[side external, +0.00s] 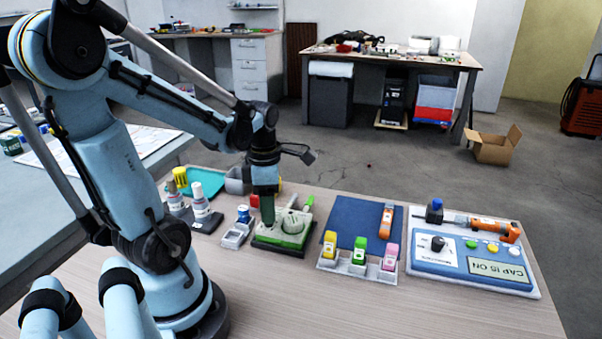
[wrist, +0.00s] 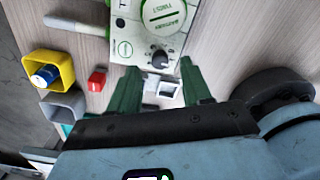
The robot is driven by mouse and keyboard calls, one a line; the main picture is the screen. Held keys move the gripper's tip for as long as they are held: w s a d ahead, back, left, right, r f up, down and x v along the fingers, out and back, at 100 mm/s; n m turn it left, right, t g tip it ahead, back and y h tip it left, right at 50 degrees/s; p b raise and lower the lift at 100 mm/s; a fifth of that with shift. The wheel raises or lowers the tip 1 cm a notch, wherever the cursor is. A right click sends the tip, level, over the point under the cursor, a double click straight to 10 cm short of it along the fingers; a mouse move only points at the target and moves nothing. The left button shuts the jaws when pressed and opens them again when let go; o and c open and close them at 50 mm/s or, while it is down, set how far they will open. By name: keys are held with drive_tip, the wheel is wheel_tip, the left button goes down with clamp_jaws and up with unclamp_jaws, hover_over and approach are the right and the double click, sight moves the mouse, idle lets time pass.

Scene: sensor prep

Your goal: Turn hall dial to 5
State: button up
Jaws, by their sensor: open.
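A white and green device (side external: 282,236) stands on the table under my gripper (side external: 268,222). In the wrist view the device (wrist: 140,47) shows a round white cap with a green ring (wrist: 168,12) and a small black dial (wrist: 160,58) near its edge. My gripper (wrist: 160,67) has its green fingers open, one on each side of the dial in that view. I cannot tell whether they touch it. The dial's numbers are too small to read, so its setting is unclear. In the side view my fingers hide the dial.
A blue panel (side external: 465,265) at the right carries another black knob (side external: 437,243), buttons and a "CAP IS ON" display. A tray (side external: 357,268) with yellow, green and pink items stands in front of a blue mat (side external: 350,215). A yellow holder (wrist: 45,70) shows in the wrist view.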

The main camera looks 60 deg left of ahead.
drive_tip(key=shift+f, duration=1.25)
clamp_jaws()
